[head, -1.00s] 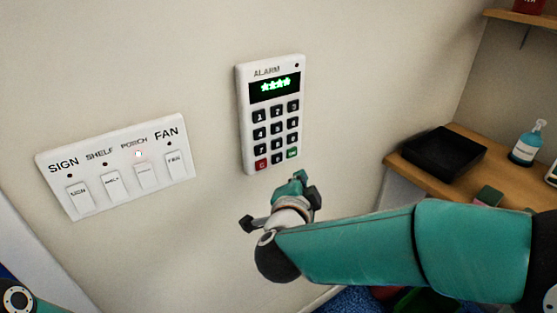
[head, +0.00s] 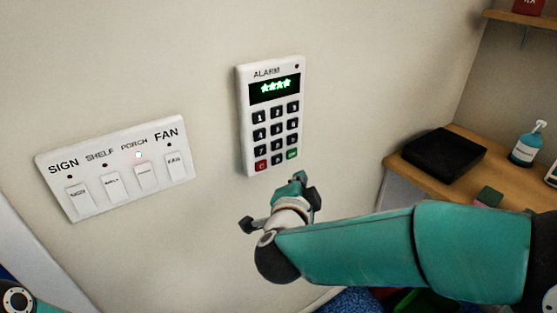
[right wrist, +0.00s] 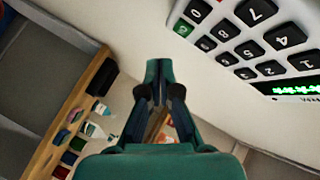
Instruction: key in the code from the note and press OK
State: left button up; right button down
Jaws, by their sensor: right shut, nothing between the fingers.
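The white alarm keypad (head: 273,115) hangs on the wall in the middle of the head view. The green key (head: 292,154) is at the bottom right of the keys and the red C key (head: 261,165) at the bottom left. My right gripper (head: 300,178) is shut and empty, just below the keypad's lower right corner. In the right wrist view its closed fingertips (right wrist: 158,64) are apart from the green key (right wrist: 183,28). No note is in view.
A white switch panel (head: 117,168) labelled SIGN, SHELF, PORCH and FAN is on the wall to the left; the light by PORCH is lit. At the right a wooden shelf (head: 397,170) holds a black tray (head: 444,153) and a blue bottle (head: 526,147).

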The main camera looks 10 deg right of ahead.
jog(key=shift+f, duration=0.1)
dwell(0.7)
notch_tip(320, 180, down, 27)
jog(key=s+a+n+g+y, duration=0.25)
jog(key=n+g+y, duration=0.3)
jog(key=n, duration=0.35)
jog(key=s+a+f+n+g+y, duration=0.1)
jog(key=s+f+g, duration=0.3)
jog(key=s+f, duration=0.4)
jog(key=s+f+n+g+y, duration=0.3)
jog(key=s+f, duration=0.5)
jog(key=s, duration=0.6)
jog(key=shift+a+f+n+g+y, duration=0.35)
jog(key=shift+n+g, duration=0.1)
jog(key=shift+n, duration=0.25)
